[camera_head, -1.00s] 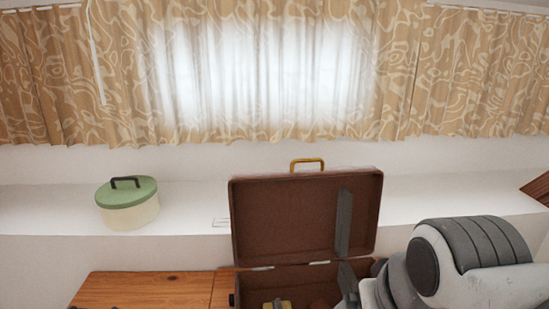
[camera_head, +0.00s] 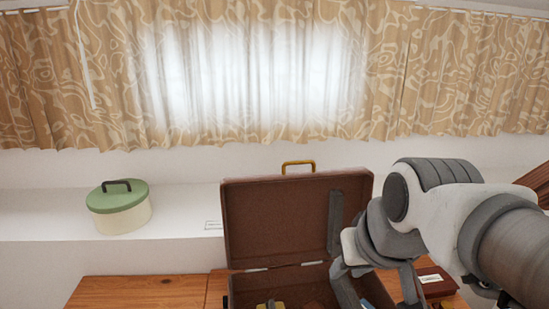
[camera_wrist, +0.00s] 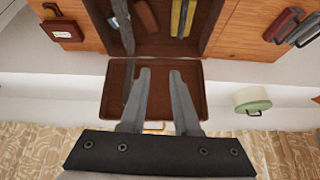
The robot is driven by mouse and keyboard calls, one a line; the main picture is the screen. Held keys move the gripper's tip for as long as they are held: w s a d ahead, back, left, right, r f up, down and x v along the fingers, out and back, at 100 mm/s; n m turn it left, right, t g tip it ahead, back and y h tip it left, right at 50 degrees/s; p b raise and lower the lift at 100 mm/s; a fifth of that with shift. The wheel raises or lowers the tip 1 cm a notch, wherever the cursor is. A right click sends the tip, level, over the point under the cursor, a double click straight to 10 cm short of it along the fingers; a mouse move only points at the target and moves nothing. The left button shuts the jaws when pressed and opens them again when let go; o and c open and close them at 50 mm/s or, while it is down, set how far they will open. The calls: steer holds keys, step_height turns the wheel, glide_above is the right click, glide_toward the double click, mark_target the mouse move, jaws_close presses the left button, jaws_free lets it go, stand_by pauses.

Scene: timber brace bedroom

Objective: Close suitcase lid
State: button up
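The brown suitcase stands open on the wooden top, with its lid (camera_head: 280,220) upright against the white ledge behind. A yellow handle (camera_head: 299,165) sits on the lid's top edge. The suitcase base (camera_head: 308,275) is partly cut off at the bottom of the head view. My gripper (camera_head: 378,287) is at the suitcase's right side, its fingers pointing down. In the wrist view my gripper (camera_wrist: 161,72) is open and empty, its two fingers apart in front of the lid (camera_wrist: 118,85). Contact with the lid cannot be told.
Yellow (camera_wrist: 183,18), brown and grey items lie inside the base. A green-lidded round box (camera_head: 120,207) stands on the ledge to the left. A dark red box (camera_head: 437,283) lies right of the suitcase.

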steer(key=w+r, duration=0.1)
steer(key=w, duration=0.1)
steer(key=w+r+p, duration=0.1)
steer(key=w+r, duration=0.2)
steer(key=w, duration=0.2)
steer(key=shift+a+r, duration=0.2)
jaws_close()
steer(key=w+a+r+t+p, duration=0.15)
steer(key=w+p, duration=0.25)
steer(key=w, duration=1.2)
steer(key=w+r+t+p, duration=0.15)
steer(key=w+p, duration=0.25)
steer(key=w, duration=1.2)
steer(key=shift+n, duration=0.5)
steer(key=x, duration=0.2)
steer(key=p+x, duration=0.1)
steer(key=x, duration=0.2)
steer(key=s+f+p+x, duration=0.1)
steer(key=x, duration=0.2)
steer(key=shift+w+f, duration=0.1)
steer(key=shift+f, duration=0.15)
steer(key=shift+s+f+p, duration=0.15)
steer(key=shift+s+p, duration=0.15)
steer(key=shift+s, duration=0.45)
